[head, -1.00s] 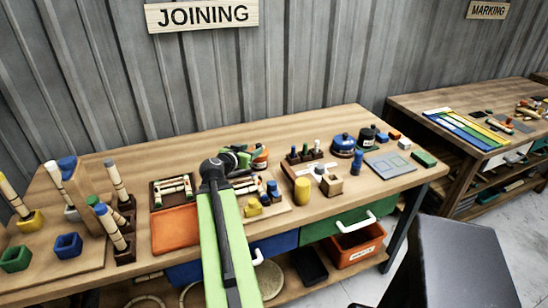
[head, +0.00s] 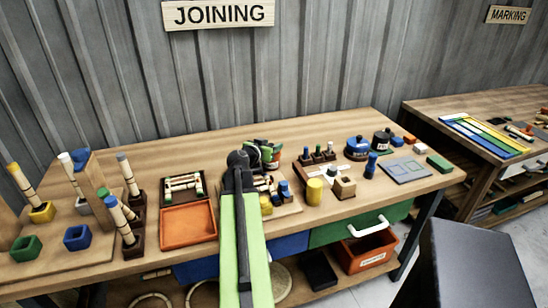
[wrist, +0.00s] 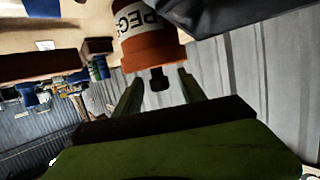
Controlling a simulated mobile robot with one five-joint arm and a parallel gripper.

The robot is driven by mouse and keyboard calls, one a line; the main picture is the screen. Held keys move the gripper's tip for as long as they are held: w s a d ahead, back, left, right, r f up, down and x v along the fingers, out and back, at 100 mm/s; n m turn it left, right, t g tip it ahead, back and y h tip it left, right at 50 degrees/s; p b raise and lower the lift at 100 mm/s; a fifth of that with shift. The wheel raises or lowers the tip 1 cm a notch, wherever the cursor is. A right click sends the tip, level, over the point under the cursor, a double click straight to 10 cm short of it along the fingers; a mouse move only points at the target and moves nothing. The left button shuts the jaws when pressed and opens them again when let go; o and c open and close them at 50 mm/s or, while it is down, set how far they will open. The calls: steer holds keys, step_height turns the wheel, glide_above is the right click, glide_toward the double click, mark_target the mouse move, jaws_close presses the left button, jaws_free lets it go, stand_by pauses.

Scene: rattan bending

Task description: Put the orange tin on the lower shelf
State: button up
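The orange tin (wrist: 152,38), with a white label reading PEG and a dark knob, stands on the bench; the wrist view shows it upside down. In the head view the tin (head: 275,157) is mostly hidden by my gripper (head: 262,150). In the wrist view my gripper (wrist: 160,85) has its two green fingers apart, with the tin's knob between them and a gap on each side. The lower shelf (head: 348,284) is a wooden board under the bench.
An orange-red bin (head: 368,252) and a black box (head: 320,270) stand on the lower shelf. Drawers, one green (head: 330,232), hang above it. On the bench, an orange tray (head: 188,226), a yellow cylinder (head: 314,190) and a blue pot (head: 358,149) are near my arm.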

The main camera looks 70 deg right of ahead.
jaws_close()
stand_by(1.3)
